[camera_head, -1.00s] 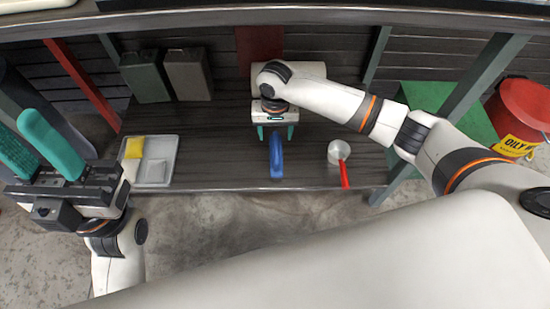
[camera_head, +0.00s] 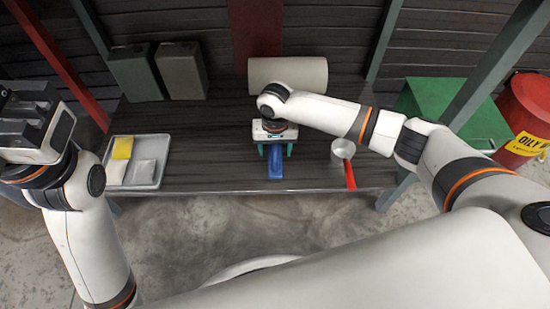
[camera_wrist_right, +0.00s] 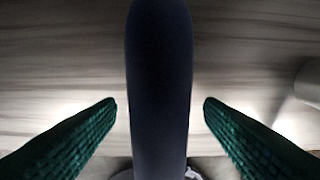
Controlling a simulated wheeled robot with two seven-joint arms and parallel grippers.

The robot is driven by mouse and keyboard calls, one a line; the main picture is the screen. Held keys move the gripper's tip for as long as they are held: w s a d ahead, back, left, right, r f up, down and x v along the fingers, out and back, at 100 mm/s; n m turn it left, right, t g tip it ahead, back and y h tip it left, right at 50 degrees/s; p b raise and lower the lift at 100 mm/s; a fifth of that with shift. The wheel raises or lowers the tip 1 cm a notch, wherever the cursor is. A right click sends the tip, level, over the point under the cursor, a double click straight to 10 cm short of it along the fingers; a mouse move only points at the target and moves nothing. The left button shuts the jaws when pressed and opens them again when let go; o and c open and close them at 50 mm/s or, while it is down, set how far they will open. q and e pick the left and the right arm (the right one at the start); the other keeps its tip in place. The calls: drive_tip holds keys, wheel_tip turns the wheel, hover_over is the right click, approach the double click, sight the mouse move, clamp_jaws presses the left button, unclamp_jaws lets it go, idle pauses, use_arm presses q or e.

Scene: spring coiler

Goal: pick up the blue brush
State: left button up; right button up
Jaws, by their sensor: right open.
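The blue brush (camera_head: 276,170) lies on the dark shelf near its front edge, with its near part showing below my right gripper. My right gripper (camera_head: 276,150) is open, with a teal finger on either side of the brush. In the right wrist view the brush (camera_wrist_right: 160,75) is a long dark shape running between the two fingertips of the gripper (camera_wrist_right: 159,102), with a gap on each side. Its far part is hidden under the gripper in the head view. My left gripper (camera_head: 28,115) is at the left; its fingers do not show.
A tray (camera_head: 152,183) with a yellow and a whitish piece is at the left of the shelf (camera_head: 215,165). A metal cup with a red handle (camera_head: 350,175) is close at the right. A pale roll (camera_head: 300,72) and two dark boxes (camera_head: 137,75) stand behind.

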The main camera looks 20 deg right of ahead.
drive_tip(key=c, duration=1.2)
drive_tip(key=shift+o, duration=0.2)
drive_tip(key=shift+r, duration=0.1)
